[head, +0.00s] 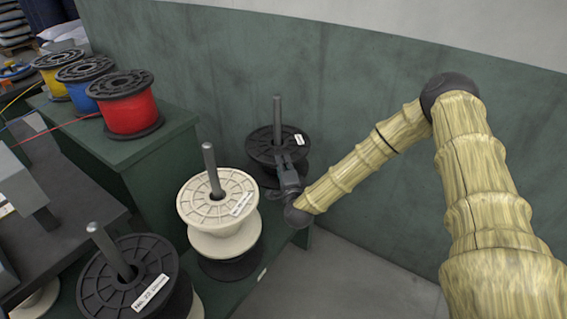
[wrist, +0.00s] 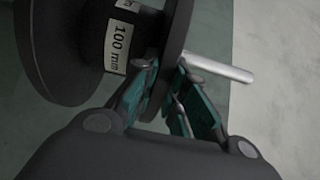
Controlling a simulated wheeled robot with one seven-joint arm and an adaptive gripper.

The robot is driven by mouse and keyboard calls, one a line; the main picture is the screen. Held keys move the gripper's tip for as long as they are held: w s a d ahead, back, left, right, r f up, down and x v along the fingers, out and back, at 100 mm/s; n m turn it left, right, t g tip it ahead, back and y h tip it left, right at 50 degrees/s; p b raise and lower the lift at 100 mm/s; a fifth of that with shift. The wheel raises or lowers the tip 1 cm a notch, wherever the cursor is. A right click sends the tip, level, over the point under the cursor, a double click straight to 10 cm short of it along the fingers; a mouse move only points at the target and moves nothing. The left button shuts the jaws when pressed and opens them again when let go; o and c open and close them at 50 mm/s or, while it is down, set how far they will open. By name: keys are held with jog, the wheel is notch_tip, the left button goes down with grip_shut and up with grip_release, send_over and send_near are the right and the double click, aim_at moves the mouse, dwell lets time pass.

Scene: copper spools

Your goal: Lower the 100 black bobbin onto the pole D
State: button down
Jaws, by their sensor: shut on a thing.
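The black bobbin (head: 265,150) is at the far end of the dark green bench in the head view. A grey pole (head: 277,115) stands up out of its top, so the bobbin is around that pole; no letter D is legible. The wrist view shows the bobbin (wrist: 82,45) with a "100 mm" label, and the pale pole end (wrist: 217,68) beyond its flange. My gripper (head: 289,172) is at the bobbin's near right side. Its fingers (wrist: 167,88) are shut on the flange edge. I cannot tell whether the bobbin's underside touches the bench.
A cream spool (head: 215,205) above a black one (head: 232,266) stands on a pole nearer me. Another black spool (head: 125,285) on a pole is at the lower left. Yellow (head: 50,75), blue (head: 85,72) and red (head: 130,108) spools sit on a green cabinet. A wall is close behind.

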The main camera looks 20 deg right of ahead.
notch_tip(320, 180, down, 18)
jog(key=b, duration=1.2)
dwell(0.7)
jog(key=shift+r, duration=0.1)
jog(key=shift+f+b, duration=0.45)
jog(key=shift+b, duration=0.15)
dwell(0.5)
jog(key=c, duration=1.4)
grip_release()
jog(key=shift+s, duration=0.1)
jog(key=shift+f, duration=0.1)
jog(key=s, duration=0.4)
jog(key=s+a, duration=0.1)
jog(key=s, duration=0.7)
jog(key=shift+a, duration=0.25)
